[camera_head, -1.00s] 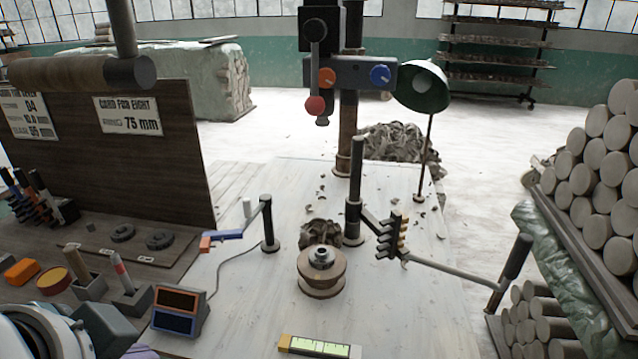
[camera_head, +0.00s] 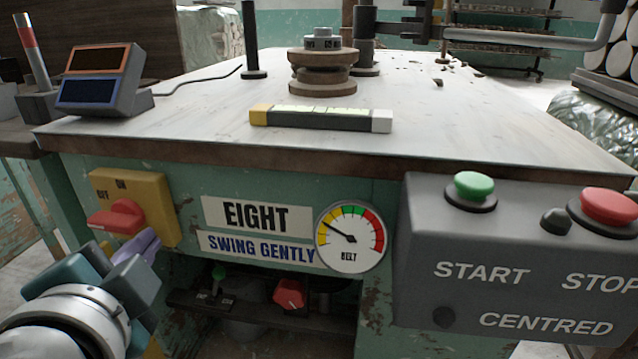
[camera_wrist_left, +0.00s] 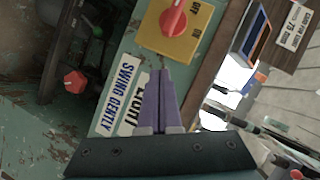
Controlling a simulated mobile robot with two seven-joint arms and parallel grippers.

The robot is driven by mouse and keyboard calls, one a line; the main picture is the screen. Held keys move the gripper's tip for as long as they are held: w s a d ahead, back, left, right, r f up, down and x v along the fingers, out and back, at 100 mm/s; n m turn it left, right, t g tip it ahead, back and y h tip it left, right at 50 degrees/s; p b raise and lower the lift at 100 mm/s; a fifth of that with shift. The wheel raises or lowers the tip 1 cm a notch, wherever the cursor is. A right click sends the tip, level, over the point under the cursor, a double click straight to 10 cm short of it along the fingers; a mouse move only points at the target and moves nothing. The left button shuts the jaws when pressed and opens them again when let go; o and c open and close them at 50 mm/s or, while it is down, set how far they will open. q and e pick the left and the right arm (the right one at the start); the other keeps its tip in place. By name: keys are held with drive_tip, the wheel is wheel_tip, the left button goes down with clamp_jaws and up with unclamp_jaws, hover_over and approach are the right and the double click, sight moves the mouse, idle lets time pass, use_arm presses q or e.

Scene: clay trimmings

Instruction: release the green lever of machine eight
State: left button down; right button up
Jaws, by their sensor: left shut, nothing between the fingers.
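Machine eight has a green front panel with a sign reading EIGHT (camera_head: 255,216) and SWING GENTLY. The green lever (camera_head: 218,281) is small, with a green knob, in the dark recess below the sign. It also shows at the upper left of the left wrist view (camera_wrist_left: 97,31), partly in shadow. My left gripper (camera_head: 150,240), with purple fingers, is shut and empty, up and left of the lever and apart from it. In the left wrist view its fingers (camera_wrist_left: 160,75) overlap the sign. My right gripper is not in view.
A red rotary switch (camera_head: 118,216) on a yellow plate is close to my left gripper. A red knob (camera_head: 290,294) sits right of the lever in the recess. A belt gauge (camera_head: 350,238) and a grey button box (camera_head: 500,265) are to the right. The tabletop edge (camera_head: 330,163) overhangs the panel.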

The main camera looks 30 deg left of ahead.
use_arm(q)
wheel_tip(320, 180, down, 21)
drive_tip(key=w+d+m+t+h+b, duration=0.1)
drive_tip(key=w+d+m+t+b, duration=0.1)
drive_tip(key=b, duration=1.7)
drive_tip(key=shift+w+d+r+m+t, duration=0.2)
drive_tip(key=shift+w+d+m+t, duration=0.2)
drive_tip(key=shift+m+t, duration=0.65)
drive_tip(key=shift+r, duration=0.1)
drive_tip(key=shift+w, duration=0.1)
drive_tip(key=b, duration=0.2)
approach(218, 282)
drive_tip(key=w+d+r, duration=0.3)
drive_tip(key=w, duration=0.2)
drive_tip(key=a, duration=0.1)
drive_tip(key=w+a+b, duration=0.1)
drive_tip(key=a+b, duration=0.1)
drive_tip(key=a, duration=0.1)
drive_tip(key=shift+w+f, duration=0.15)
drive_tip(key=shift+f, duration=0.15)
